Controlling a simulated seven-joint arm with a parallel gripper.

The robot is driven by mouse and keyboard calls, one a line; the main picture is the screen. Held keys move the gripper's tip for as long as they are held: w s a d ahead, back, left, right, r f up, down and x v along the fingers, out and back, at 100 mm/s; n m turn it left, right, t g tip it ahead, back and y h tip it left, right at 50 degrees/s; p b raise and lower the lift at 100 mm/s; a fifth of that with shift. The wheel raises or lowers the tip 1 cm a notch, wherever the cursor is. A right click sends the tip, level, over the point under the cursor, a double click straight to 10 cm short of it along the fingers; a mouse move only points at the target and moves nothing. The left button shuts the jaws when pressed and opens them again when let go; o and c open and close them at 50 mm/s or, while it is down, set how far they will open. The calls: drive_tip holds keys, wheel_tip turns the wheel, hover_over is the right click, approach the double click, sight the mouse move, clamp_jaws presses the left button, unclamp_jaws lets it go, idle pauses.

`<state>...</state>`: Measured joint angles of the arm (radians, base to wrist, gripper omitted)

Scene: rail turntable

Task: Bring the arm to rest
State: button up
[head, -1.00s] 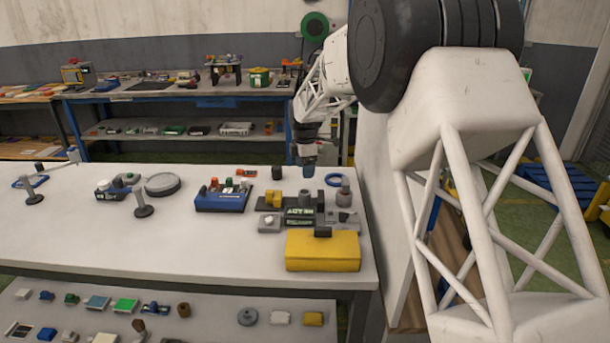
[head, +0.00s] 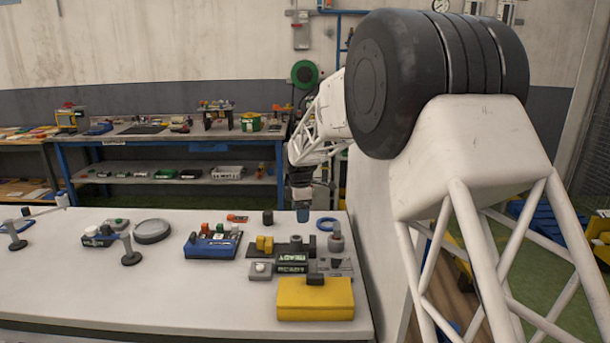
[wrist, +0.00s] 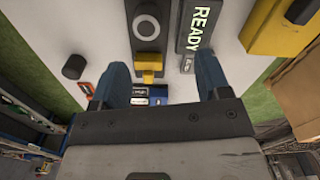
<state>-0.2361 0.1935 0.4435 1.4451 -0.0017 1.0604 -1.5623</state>
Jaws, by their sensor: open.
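My arm reaches past the white table's right end, and my gripper (head: 303,213) hangs over the table's back right part. In the wrist view my gripper (wrist: 162,72) has its two blue fingers spread wide with nothing between them. Below and beyond the fingers is a dark fixture with a READY display (wrist: 203,22), a yellow block (wrist: 150,63) and a grey part with a white ring (wrist: 147,27). The display (head: 292,262) also shows in the head view. The fingers seem clear of these things.
A yellow box (head: 316,300) stands at the table's front right. The front of the table (head: 200,290) is clear.

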drive_tip(key=s+d+r+m, duration=0.3)
drive_tip(key=s+d, duration=0.1)
drive_tip(key=s, duration=0.3)
drive_tip(key=s+d+r+m, duration=0.2)
drive_tip(key=s+d+m, duration=0.1)
drive_tip(key=s, duration=0.4)
drive_tip(key=s+d+r+m, duration=0.3)
drive_tip(key=s+d, duration=0.1)
drive_tip(key=s, duration=0.3)
drive_tip(key=s+d+m+t, duration=0.1)
drive_tip(key=s+d+m, duration=0.2)
drive_tip(key=s, duration=0.8)
drive_tip(key=s+d+m, duration=0.3)
drive_tip(key=s+m, duration=0.2)
drive_tip(key=s, duration=0.7)
drive_tip(key=s+d+m+t, duration=0.1)
drive_tip(key=s+d+m, duration=0.2)
drive_tip(key=s, duration=0.8)
drive_tip(key=shift+s+d+m+t, duration=0.2)
drive_tip(key=shift+d+m+t, duration=0.1)
drive_tip(key=shift+d+m, duration=0.1)
